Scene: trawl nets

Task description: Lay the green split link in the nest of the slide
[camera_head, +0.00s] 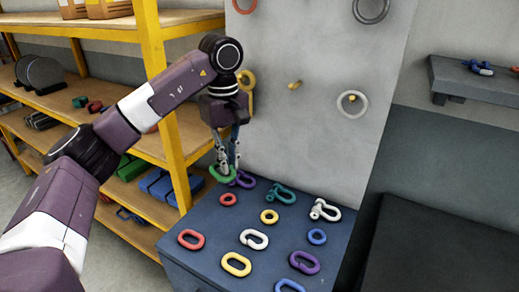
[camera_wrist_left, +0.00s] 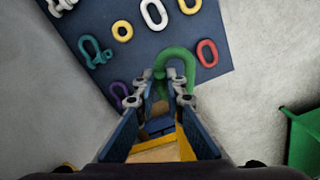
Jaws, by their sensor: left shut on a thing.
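The green split link (camera_head: 222,174) is held in my left gripper (camera_head: 226,168), above the back left corner of the blue bench top in the head view. In the left wrist view the green link (camera_wrist_left: 177,52) stands out past the fingertips of my left gripper (camera_wrist_left: 160,100), which are closed on one end of it. A purple link (camera_head: 243,179) lies just right of it in the head view. I cannot make out the slide or its nest in either view. My right gripper is not in view.
The blue bench top (camera_head: 210,262) carries several links, rings and shackles, among them a teal shackle (camera_head: 281,194) and a red link (camera_head: 191,239). A grey panel (camera_head: 310,120) with pegs and rings stands behind. A yellow-framed shelf (camera_head: 165,95) stands left.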

